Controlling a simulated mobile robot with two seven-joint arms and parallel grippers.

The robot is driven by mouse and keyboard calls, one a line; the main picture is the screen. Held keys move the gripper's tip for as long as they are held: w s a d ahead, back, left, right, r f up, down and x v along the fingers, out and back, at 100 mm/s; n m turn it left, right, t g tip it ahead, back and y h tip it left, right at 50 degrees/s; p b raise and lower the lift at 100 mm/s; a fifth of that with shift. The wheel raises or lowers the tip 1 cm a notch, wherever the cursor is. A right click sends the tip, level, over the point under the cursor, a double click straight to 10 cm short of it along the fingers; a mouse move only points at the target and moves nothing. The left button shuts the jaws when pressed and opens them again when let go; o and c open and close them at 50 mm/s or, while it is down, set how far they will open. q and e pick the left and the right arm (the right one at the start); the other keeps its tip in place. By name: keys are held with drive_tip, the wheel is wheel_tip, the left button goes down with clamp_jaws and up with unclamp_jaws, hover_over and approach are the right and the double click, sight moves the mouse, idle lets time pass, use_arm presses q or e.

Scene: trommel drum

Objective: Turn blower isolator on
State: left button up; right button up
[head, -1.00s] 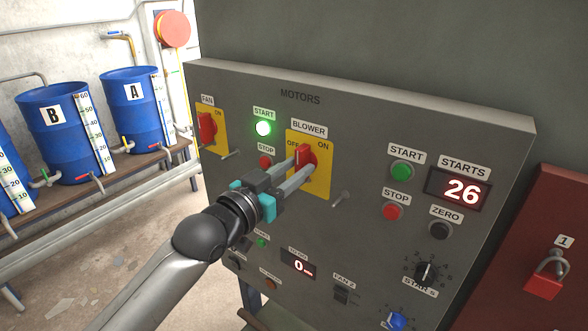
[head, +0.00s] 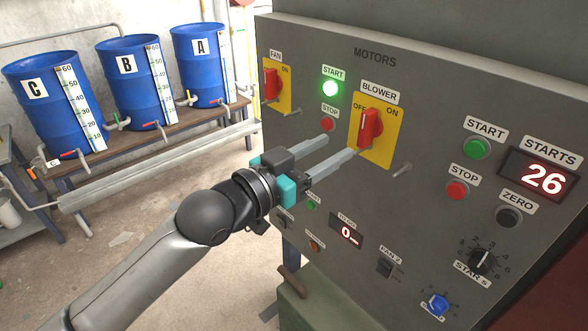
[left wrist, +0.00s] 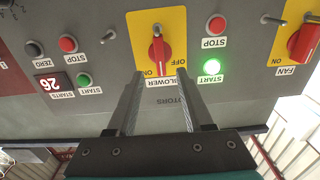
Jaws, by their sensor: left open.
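The blower isolator is a red rotary handle (head: 370,128) on a yellow plate (head: 381,146), under a BLOWER label with OFF at left and ON at right. The handle stands nearly upright in the head view; I cannot tell clearly which mark it points to. It also shows upside down in the left wrist view (left wrist: 160,52). My left gripper (head: 340,146) is open and empty. Its fingers are on either side of the handle's line in the wrist view, but stand off in front of it, apart from it. My right gripper is not in view.
The fan isolator (head: 271,84) is further left on the same grey panel. Between them are a lit green START button (head: 330,88) and a red STOP button (head: 328,124). A metal peg (head: 402,169) sticks out right of the yellow plate. Blue drums (head: 130,80) stand behind at left.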

use_arm(q)
drive_tip(key=v, duration=0.7)
drive_tip(key=shift+b, duration=0.45)
drive_tip(key=shift+a+f, duration=0.1)
